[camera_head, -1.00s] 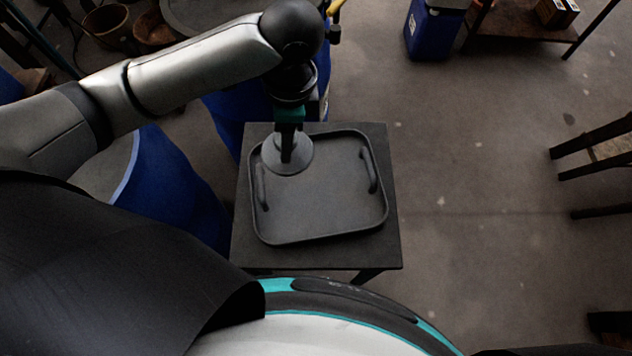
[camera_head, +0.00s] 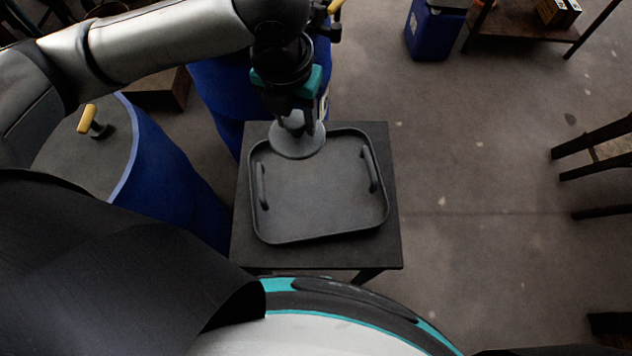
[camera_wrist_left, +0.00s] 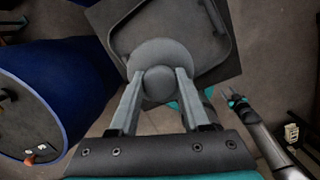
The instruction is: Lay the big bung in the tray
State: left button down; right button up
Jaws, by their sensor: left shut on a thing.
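The big bung (camera_head: 297,147) is a grey disc with a round knob. My left gripper (camera_head: 296,120) is shut on the knob, with the disc below the fingers. In the left wrist view the knob (camera_wrist_left: 158,85) sits between the two fingertips. The black tray (camera_head: 320,205) has a raised rim and two side handles. The disc overlaps the tray's far left rim in the head view; its height above it is hard to tell. My right gripper (camera_wrist_left: 230,97) shows small at the right in the left wrist view; its jaws are unclear.
The tray lies on a small dark table (camera_head: 375,250). A blue vat (camera_head: 175,185) with a yellow-handled fitting (camera_head: 88,119) stands left of it. Another blue vat (camera_head: 222,100) stands behind. The floor to the right is clear up to a wooden rack (camera_head: 605,150).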

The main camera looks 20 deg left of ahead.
pick_arm(q)
jog(key=m, duration=0.3)
jog(key=shift+d+r, duration=0.1)
jog(key=shift+r, duration=0.05)
jog(key=shift+f, duration=0.3)
jog(key=b, duration=0.5)
send_over(303, 187)
notch_tip(303, 187, down, 16)
notch_tip(303, 187, down, 4)
jog(key=shift+r+b, duration=0.25)
jog(key=shift+b, duration=0.5)
jog(key=c, duration=0.8)
grip_release()
jog(key=o, duration=0.4)
jog(key=shift+o, duration=0.2)
pick_arm(e)
notch_tip(303, 187, down, 6)
jog(key=w+d, duration=0.1)
jog(key=shift+w+f, duration=0.15)
jog(key=shift+w, duration=0.15)
jog(key=shift+d, duration=0.1)
